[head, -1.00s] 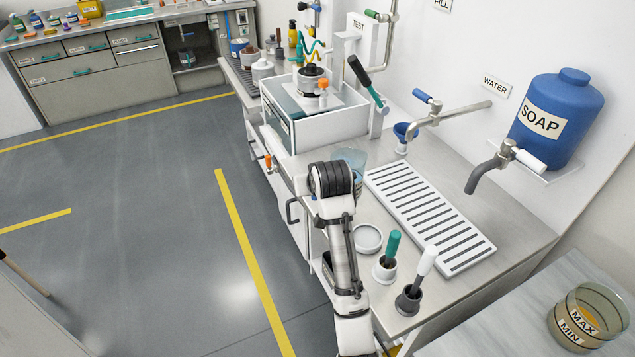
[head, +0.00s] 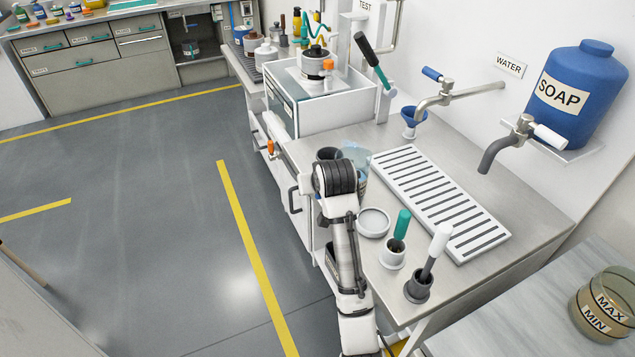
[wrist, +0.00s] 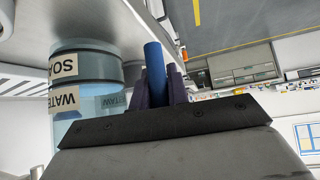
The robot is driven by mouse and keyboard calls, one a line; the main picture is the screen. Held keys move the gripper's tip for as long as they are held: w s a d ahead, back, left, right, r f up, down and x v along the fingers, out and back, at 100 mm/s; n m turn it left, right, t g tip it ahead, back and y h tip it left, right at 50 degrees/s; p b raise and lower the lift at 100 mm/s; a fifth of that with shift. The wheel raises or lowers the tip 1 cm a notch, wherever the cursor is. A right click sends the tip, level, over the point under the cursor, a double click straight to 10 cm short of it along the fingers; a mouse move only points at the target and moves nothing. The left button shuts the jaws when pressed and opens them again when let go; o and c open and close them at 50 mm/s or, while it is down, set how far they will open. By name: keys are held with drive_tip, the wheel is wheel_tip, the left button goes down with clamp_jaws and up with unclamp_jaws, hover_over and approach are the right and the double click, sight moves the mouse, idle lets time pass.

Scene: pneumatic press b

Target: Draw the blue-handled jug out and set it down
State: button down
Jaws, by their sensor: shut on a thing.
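The jug (wrist: 84,100) is clear and bluish, with labels reading SOAP and WATER, at the left of the wrist view. Its blue handle (wrist: 154,70) stands between the dark fingers of my gripper (wrist: 161,88), which is shut on it. In the head view a part of the jug (head: 359,156) shows just behind my wrist, beside the slotted tray. My fingers are hidden there by my own arm. I cannot tell whether the jug's base touches the bench.
The slotted drip tray (head: 440,204) lies right of my arm, below the WATER tap (head: 440,98) and SOAP tap (head: 508,140). A round white dish (head: 374,222) and two handled tools in holders (head: 393,250) stand nearby. A white box (head: 335,110) stands behind. Open floor lies left.

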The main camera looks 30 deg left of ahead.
drive_tip(key=shift+f, duration=0.55)
drive_tip(key=c, duration=1.3)
unclamp_jaws()
drive_tip(key=b+v, duration=0.1)
drive_tip(key=v, duration=1.3)
drive_tip(key=shift+a, duration=0.15)
